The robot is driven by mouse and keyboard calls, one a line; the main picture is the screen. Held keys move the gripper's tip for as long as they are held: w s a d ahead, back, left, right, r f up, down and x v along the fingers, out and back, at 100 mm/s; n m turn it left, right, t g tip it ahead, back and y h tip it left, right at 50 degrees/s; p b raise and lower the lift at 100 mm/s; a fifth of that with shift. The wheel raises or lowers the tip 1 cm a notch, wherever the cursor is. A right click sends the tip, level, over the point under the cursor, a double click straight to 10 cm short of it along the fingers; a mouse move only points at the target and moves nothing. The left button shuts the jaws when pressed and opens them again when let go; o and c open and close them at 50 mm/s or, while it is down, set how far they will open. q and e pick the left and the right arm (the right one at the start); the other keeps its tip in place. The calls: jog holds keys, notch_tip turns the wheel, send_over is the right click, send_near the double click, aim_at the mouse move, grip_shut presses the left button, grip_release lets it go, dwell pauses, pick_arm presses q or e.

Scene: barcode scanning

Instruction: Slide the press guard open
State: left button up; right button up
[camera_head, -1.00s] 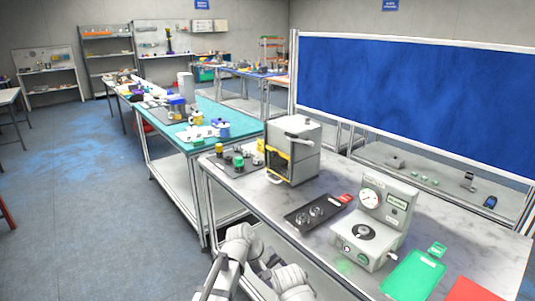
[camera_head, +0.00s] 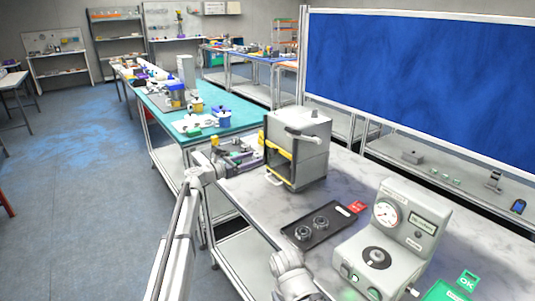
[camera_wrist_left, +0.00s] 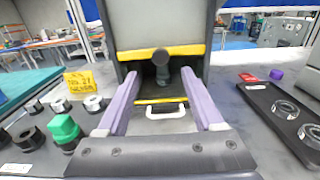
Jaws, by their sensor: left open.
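The press (camera_head: 312,150) is a grey box on the marble-topped bench with yellow strips on its front. Its front also fills the top of the left wrist view (camera_wrist_left: 158,22), with a dark opening and a round plunger below the upper yellow strip (camera_wrist_left: 185,50). A white U-shaped handle (camera_wrist_left: 166,112) sits low at the front by a lower yellow strip; I cannot tell whether a clear guard panel spans the opening. My left gripper (camera_wrist_left: 160,76) is open and empty, its purple fingers on either side of the handle in the picture, not gripping it. My right gripper is out of view.
A black tray with two metal rings (camera_head: 321,223) lies right of the press. A grey gauge machine (camera_head: 392,235) stands nearer.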

aim_at(271, 152)
pick_arm(q)
jog(key=x, duration=0.7)
jog(key=shift+w+d, duration=0.15)
jog(key=shift+d, duration=0.1)
grip_shut()
dwell(1.1)
